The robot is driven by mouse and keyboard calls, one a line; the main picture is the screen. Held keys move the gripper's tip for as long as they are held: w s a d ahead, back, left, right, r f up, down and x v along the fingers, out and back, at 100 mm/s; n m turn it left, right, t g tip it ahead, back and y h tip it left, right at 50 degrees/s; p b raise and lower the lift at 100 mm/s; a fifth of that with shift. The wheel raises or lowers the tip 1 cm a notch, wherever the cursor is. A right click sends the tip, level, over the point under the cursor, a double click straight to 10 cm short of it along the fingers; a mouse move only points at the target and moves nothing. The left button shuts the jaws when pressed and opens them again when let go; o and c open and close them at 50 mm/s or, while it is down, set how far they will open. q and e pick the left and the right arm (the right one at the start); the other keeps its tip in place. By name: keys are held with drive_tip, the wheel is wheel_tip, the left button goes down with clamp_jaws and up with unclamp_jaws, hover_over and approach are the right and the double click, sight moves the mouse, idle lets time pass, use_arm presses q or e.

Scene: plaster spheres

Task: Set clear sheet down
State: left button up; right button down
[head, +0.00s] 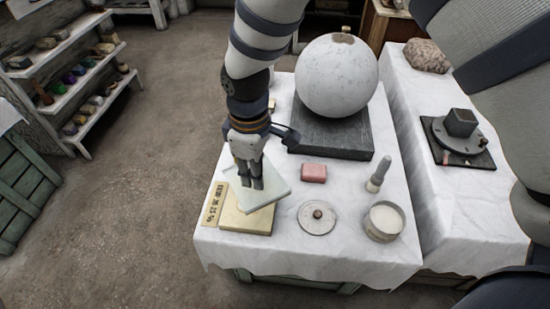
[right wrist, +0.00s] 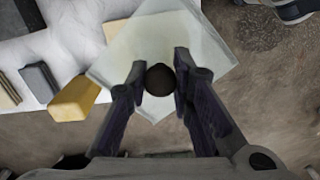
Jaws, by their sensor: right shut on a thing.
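The clear sheet (head: 278,190) is a pale, see-through square plate with a dark round knob (right wrist: 160,79). My right gripper (head: 249,184) is shut on the knob, and the sheet hangs below the fingers at the near left corner of the white-clothed table. In the head view the sheet overlaps the cream block (head: 246,220); I cannot tell how large the gap is. In the right wrist view the sheet (right wrist: 190,42) lies turned like a diamond, partly over the table and partly over the floor. My left gripper is not in view.
A white sphere (head: 337,78) stands on a dark slab (head: 340,138). Nearby are a pink block (head: 314,173), a round lid (head: 312,222), a grey peg-like tool (head: 378,175) and a round tub (head: 383,222). A second table (head: 440,200) stands at right. The lettered strip (head: 213,204) borders the block.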

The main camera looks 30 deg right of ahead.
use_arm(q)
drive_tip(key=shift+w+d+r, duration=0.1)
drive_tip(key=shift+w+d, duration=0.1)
use_arm(e)
drive_tip(key=w+f+n, duration=0.3)
drive_tip(key=f+n, duration=0.1)
drive_tip(key=f, duration=0.1)
drive_tip(key=shift+w+a+f+n, duration=0.2)
drive_tip(key=shift+a+n, duration=0.2)
drive_tip(key=shift+a, duration=0.05)
wheel_tip(320, 180, down, 5)
drive_tip(key=shift+s+f+b, duration=0.1)
drive_tip(key=shift+s+b, duration=0.05)
drive_tip(key=shift+b, duration=0.55)
drive_tip(key=shift+f, duration=0.3)
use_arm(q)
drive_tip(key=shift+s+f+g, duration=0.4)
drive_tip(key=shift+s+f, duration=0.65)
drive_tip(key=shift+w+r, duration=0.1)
use_arm(e)
drive_tip(key=shift+r, duration=0.15)
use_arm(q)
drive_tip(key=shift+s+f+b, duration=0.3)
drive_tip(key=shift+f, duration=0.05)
use_arm(e)
drive_tip(key=shift+f, duration=0.8)
drive_tip(key=c, duration=1.3)
unclamp_jaws()
drive_tip(key=shift+c, duration=0.2)
